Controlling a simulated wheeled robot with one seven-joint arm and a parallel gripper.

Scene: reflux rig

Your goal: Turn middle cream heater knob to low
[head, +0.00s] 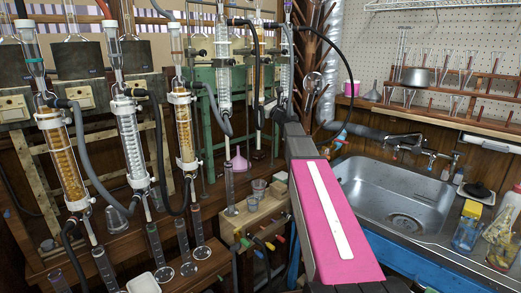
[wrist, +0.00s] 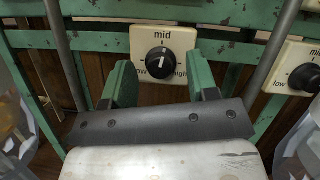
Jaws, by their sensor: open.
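In the wrist view a black round knob (wrist: 161,61) sits on a cream plate (wrist: 143,36) marked low at left, mid on top and high at right. Its white pointer line stands about upright, towards mid. My gripper (wrist: 160,73) is open, with one green finger to the left and one to the right, below and in front of the plate. Nothing is between the fingers except the view of the knob. I cannot tell how far the fingertips are from the plate. In the head view I cannot make out the gripper or this knob.
Another cream plate with a black knob (wrist: 304,77) is at the right edge of the wrist view. Green frame bars (wrist: 93,40) and grey rods run around the plate. In the head view glass columns (head: 62,155) and hoses crowd the left; a sink (head: 393,201) is at right.

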